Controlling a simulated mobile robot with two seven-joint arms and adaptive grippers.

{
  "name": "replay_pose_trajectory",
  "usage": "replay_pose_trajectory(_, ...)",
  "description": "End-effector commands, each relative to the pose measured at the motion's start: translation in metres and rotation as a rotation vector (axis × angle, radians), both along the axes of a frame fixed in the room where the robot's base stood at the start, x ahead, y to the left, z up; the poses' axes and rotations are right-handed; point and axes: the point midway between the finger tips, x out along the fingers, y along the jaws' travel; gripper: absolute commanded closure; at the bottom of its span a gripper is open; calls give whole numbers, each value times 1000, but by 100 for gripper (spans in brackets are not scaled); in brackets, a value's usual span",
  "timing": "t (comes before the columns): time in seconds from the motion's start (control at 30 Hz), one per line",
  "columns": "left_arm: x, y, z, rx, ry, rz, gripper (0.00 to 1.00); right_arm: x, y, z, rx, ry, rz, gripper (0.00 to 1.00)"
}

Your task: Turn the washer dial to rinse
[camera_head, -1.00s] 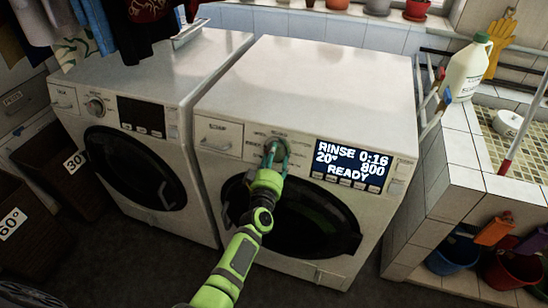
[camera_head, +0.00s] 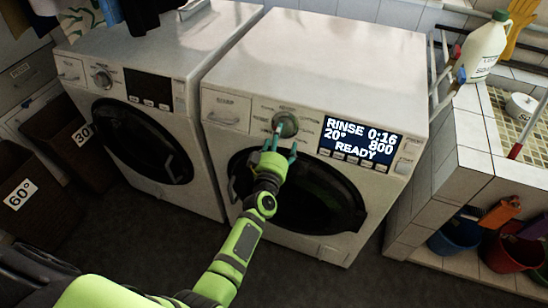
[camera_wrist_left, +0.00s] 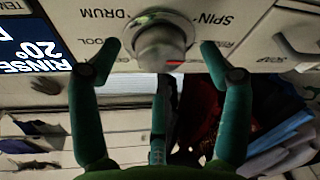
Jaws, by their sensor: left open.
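The washer dial (camera_head: 286,124) is a round grey knob on the front panel of the right-hand washer (camera_head: 330,60). The display (camera_head: 361,141) beside it reads RINSE 0:16, 20°, 800, READY. My left gripper (camera_head: 279,146) is open, just below and in front of the dial, with its fingers apart from the knob. In the left wrist view the dial (camera_wrist_left: 160,48) shows upside down beyond the spread teal fingers, with a small red mark at its edge and labels such as SPIN and DRUM around it. My right gripper is not in view.
A second washer (camera_head: 150,110) with a dark display stands to the left. A tiled ledge (camera_head: 455,160) with a white jug (camera_head: 487,47) is on the right, with buckets (camera_head: 455,240) under it. Brown baskets (camera_head: 30,205) stand at far left. The floor in front is clear.

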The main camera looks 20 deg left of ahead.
Motion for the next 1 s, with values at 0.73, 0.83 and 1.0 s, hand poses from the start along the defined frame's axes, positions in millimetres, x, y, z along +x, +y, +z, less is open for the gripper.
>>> replay_pose_trajectory(0.73,-94,-9,-1,1,5,-1,22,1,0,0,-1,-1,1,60)
replay_pose_trajectory(0.83,-94,-9,-1,0,4,-1,22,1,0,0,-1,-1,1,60)
replay_pose_trajectory(1.0,-94,-9,-1,0,4,-1,22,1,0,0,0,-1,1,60)
